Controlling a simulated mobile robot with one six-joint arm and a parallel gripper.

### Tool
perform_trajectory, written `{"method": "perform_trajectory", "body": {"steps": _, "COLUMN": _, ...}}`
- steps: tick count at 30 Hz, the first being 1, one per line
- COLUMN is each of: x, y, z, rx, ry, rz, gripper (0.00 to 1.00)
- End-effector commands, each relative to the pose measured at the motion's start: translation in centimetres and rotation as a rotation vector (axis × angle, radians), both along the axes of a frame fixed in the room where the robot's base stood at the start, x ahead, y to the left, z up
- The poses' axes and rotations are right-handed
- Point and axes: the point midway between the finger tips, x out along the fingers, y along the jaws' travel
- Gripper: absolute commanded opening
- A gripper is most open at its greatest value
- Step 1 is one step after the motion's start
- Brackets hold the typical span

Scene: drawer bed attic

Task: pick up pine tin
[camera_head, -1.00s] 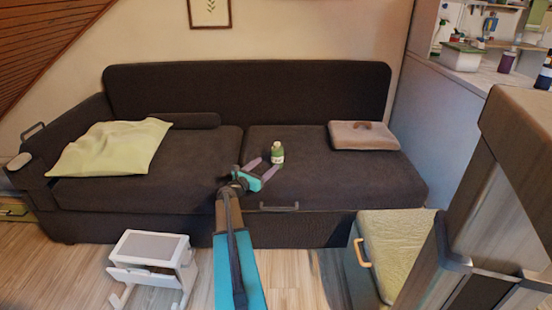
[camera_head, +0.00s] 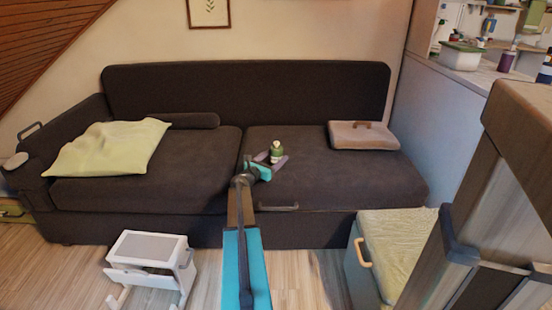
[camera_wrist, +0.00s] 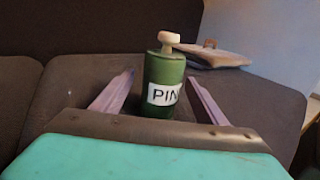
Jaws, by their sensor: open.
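The pine tin (camera_head: 276,152) is a small green bottle-like tin with a pale cap. It stands upright on the right seat cushion of the dark sofa.
The dark sofa (camera_head: 190,195) has a yellow-green pillow (camera_head: 105,148) at left and a folded brownish-pink item (camera_head: 362,136) at right. A white stool (camera_head: 150,262) and a cushioned box (camera_head: 395,245) stand in front. A wooden post (camera_head: 500,200) is close at right.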

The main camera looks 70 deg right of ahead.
Motion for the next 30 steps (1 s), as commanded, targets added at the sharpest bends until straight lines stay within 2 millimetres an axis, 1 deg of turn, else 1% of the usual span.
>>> {"method": "perform_trajectory", "body": {"steps": 5, "x": 0.0, "y": -0.1, "z": -0.1, "rx": 0.000, "ry": 0.000, "rz": 0.000, "gripper": 0.66}}
{"method": "perform_trajectory", "body": {"steps": 8, "x": -0.1, "y": -0.7, "z": -0.2, "rx": 0.000, "ry": 0.000, "rz": 0.000, "gripper": 0.66}}
{"method": "perform_trajectory", "body": {"steps": 15, "x": -0.7, "y": -3.2, "z": -0.2, "rx": -0.001, "ry": 0.000, "rz": 0.000, "gripper": 0.66}}
{"method": "perform_trajectory", "body": {"steps": 21, "x": -1.1, "y": -4.8, "z": -0.1, "rx": 0.000, "ry": -0.001, "rz": 0.000, "gripper": 0.66}}
{"method": "perform_trajectory", "body": {"steps": 30, "x": -1.2, "y": -5.0, "z": 0.1, "rx": 0.000, "ry": 0.000, "rz": 0.001, "gripper": 0.66}}
